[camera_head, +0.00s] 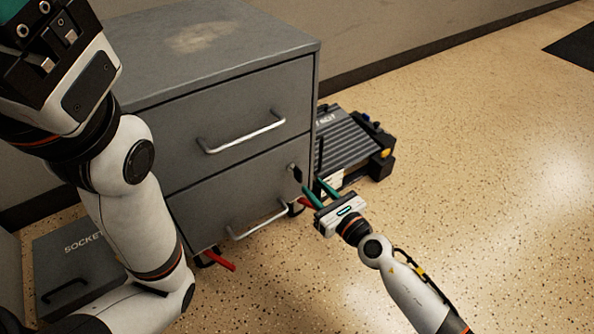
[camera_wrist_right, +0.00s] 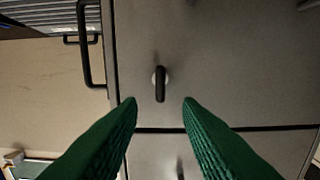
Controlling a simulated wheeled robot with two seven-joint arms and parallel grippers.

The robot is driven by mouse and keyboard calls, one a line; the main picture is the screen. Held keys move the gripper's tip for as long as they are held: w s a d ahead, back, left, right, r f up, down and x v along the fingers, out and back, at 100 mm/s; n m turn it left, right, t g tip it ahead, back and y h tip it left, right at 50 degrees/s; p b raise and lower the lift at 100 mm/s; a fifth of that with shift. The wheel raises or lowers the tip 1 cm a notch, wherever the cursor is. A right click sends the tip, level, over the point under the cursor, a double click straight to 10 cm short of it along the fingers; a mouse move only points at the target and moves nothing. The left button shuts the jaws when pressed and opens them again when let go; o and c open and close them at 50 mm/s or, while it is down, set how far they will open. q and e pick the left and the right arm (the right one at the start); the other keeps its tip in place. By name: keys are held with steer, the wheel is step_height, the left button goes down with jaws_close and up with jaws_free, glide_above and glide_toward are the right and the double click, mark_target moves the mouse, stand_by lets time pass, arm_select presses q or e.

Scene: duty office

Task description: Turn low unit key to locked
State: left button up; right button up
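The low unit (camera_head: 180,120) is a grey metal cabinet with two drawers, each with a bar handle. The key (camera_wrist_right: 160,84) is dark, in a pale round lock on the cabinet front; it stands upright in the wrist view. In the head view a dark spot at the lock (camera_head: 296,173) shows by the right end of the lower drawer. My right gripper (camera_head: 312,187) is open in front of it, its green fingers (camera_wrist_right: 159,104) apart on either side of the key, not visibly touching it. My left gripper (camera_head: 35,45) is raised at the upper left, its fingertips out of frame.
A ridged grey case (camera_head: 350,140) stands right of the cabinet. A box marked SOCKET (camera_head: 85,240) is at the lower left, partly behind my left arm. A red item (camera_head: 218,261) is low under the cabinet front. The speckled floor (camera_head: 480,180) at right is clear.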

mark_target(302, 176)
steer(key=b+x, duration=0.1)
steer(key=x, duration=0.6)
steer(key=shift+w+a+b, duration=0.15)
steer(key=shift+w+b, duration=0.1)
steer(key=shift+b, duration=0.05)
steer(key=shift+c, duration=0.5)
jaws_close()
